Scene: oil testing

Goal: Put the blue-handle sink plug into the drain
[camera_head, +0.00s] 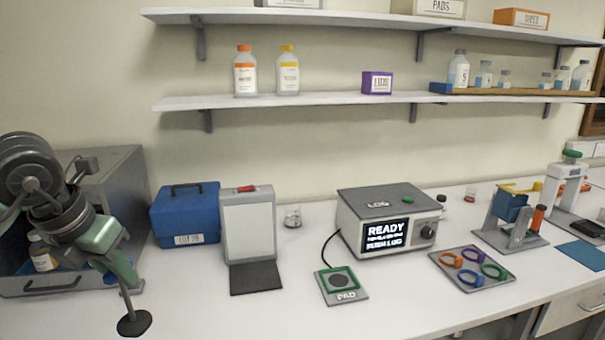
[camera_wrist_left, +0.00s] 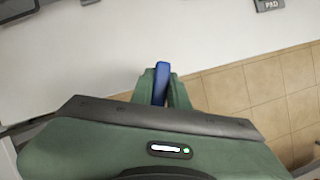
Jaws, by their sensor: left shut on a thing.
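My left gripper (camera_head: 127,283) comes in at the left of the head view, over the left part of the white counter. It is shut on the blue handle of the sink plug, which shows upright between the green fingers in the left wrist view (camera_wrist_left: 161,83). The plug's dark round disc (camera_head: 134,323) hangs on a thin stem below the fingers in the head view. I cannot tell whether the disc touches the counter or is just above it. No sink or drain is visible in either view. My right gripper is not in view.
A grey open box (camera_head: 110,180) with a bottle in it stands behind my left arm. A blue case (camera_head: 185,218), an upright panel (camera_head: 250,228), a pad (camera_head: 342,287) and a display unit (camera_head: 388,228) stand to the right. The front left of the counter is clear.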

